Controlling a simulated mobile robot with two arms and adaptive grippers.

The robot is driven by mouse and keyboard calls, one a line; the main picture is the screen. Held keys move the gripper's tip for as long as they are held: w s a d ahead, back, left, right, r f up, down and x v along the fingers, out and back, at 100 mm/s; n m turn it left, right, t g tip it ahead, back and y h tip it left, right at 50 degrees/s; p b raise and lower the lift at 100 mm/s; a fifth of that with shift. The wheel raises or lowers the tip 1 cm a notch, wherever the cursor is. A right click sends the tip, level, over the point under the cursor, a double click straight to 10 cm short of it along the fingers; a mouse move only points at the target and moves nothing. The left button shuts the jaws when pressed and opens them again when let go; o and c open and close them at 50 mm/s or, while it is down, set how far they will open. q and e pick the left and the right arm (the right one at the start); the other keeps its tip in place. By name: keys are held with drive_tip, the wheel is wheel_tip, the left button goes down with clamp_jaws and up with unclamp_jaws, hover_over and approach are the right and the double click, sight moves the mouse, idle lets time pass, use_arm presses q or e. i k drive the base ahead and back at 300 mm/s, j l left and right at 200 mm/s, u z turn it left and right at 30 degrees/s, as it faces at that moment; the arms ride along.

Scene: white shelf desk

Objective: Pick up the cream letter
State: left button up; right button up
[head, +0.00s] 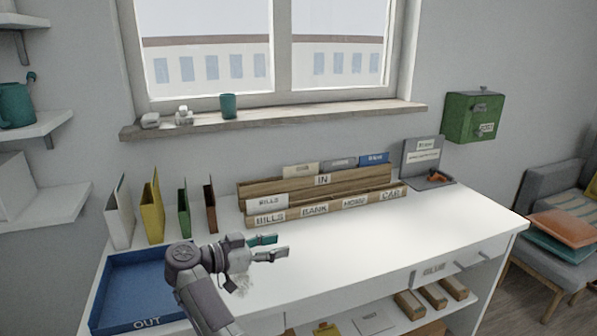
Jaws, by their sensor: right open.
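A whitish letter marked BILLS (267,202) stands in the front row at the left. My right gripper (277,248) is open and empty over the desk, in front of the rack and apart from it. My left gripper is not in view.
A blue OUT tray (148,323) lies at the desk's left. Several upright folders (152,212) stand behind it. A grey stand (421,158) with an orange-handled item is right of the rack. The desk top (400,235) is clear at centre and right.

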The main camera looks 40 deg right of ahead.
sight(290, 172)
drive_tip(key=i+l, duration=1.15)
drive_tip(key=i, duration=0.15)
